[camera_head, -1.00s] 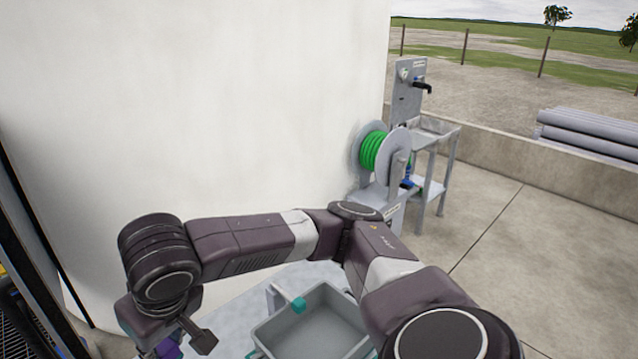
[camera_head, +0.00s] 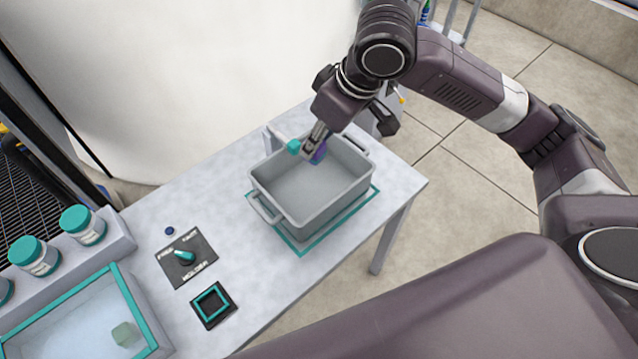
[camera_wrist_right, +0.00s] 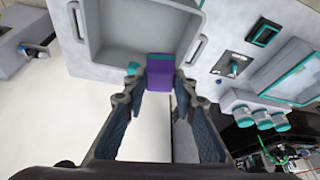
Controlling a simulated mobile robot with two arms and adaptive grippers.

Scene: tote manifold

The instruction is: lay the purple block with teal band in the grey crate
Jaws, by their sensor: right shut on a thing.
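The purple block with a teal band (camera_wrist_right: 159,77) sits between the fingertips of my right gripper (camera_head: 316,142) in the right wrist view. In the head view the purple block (camera_head: 319,154) shows partly behind the gripper, at the far inner side of the grey crate. The grey crate (camera_head: 325,218) stands open on the table inside a teal outline. The crate also shows in the right wrist view (camera_wrist_right: 92,25). My right gripper is shut on the block, at the crate's far rim. I cannot tell whether the block touches the crate. My left gripper is not in view.
A teal knob (camera_head: 294,147) stands at the crate's far edge. Left of the crate are a selector switch panel (camera_head: 186,257), a teal-framed black square (camera_head: 212,304), teal-lidded jars (camera_head: 82,224) and a teal-edged tray (camera_head: 132,296). The crate's visible floor is clear.

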